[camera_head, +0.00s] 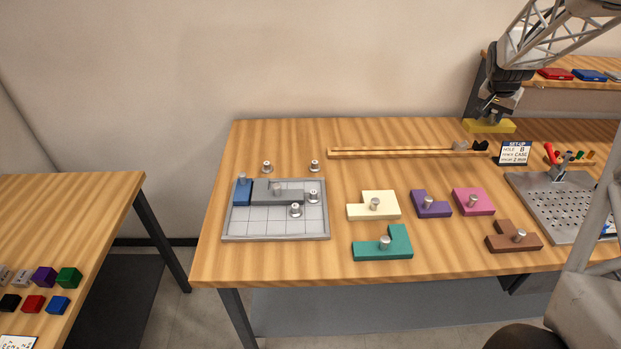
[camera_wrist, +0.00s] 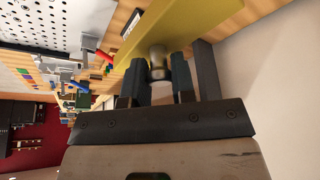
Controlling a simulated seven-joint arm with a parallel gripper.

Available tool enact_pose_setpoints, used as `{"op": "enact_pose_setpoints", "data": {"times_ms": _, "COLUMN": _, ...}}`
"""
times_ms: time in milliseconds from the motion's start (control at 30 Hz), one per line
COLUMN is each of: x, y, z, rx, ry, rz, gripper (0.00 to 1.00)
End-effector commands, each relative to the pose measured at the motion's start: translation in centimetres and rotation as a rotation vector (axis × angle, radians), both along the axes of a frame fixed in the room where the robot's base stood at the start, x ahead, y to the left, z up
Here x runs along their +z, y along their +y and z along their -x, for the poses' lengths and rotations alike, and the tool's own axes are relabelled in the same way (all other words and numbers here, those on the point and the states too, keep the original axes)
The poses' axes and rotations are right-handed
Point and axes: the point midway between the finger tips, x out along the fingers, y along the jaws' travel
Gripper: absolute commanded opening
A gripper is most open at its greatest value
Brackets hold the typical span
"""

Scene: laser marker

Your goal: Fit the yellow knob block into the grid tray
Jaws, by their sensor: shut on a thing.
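The yellow knob block (camera_head: 489,126) is at the back right in the head view, above the table. My gripper (camera_head: 494,108) is over it. In the wrist view my gripper (camera_wrist: 158,75) is shut on the metal knob of the yellow block (camera_wrist: 180,25). The grid tray (camera_head: 265,222) lies on the left part of the table. A blue block (camera_head: 243,193) and a grey block (camera_head: 285,194) sit along its back row. Two small metal pegs stand in its right part.
Cream (camera_head: 385,201), teal (camera_head: 399,243), purple (camera_head: 431,205), pink (camera_head: 482,204) and brown (camera_head: 499,237) knob blocks lie right of the tray. A wooden rail (camera_head: 390,154) runs along the back. Two metal pegs stand behind the tray. A perforated metal plate (camera_head: 550,215) is at right.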

Motion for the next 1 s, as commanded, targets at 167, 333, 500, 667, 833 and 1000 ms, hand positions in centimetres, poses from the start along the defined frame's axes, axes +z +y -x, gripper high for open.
{"op": "enact_pose_setpoints", "data": {"times_ms": 167, "x": -0.3, "y": 2.0, "z": -0.6, "rx": 0.003, "ry": 0.001, "rz": -0.001, "gripper": 0.00}}
{"op": "enact_pose_setpoints", "data": {"times_ms": 333, "x": -0.7, "y": 5.2, "z": -1.5, "rx": 0.005, "ry": 0.001, "rz": -0.001, "gripper": 0.00}}
{"op": "enact_pose_setpoints", "data": {"times_ms": 500, "x": -1.2, "y": 9.1, "z": -2.3, "rx": 0.006, "ry": 0.000, "rz": 0.000, "gripper": 0.00}}
{"op": "enact_pose_setpoints", "data": {"times_ms": 667, "x": -1.6, "y": 12.8, "z": -2.9, "rx": 0.007, "ry": -0.001, "rz": 0.000, "gripper": 0.00}}
{"op": "enact_pose_setpoints", "data": {"times_ms": 833, "x": -2.2, "y": 16.7, "z": -3.3, "rx": 0.007, "ry": -0.001, "rz": 0.000, "gripper": 0.00}}
{"op": "enact_pose_setpoints", "data": {"times_ms": 1000, "x": -2.7, "y": 20.7, "z": -3.5, "rx": 0.007, "ry": 0.001, "rz": 0.001, "gripper": 0.00}}
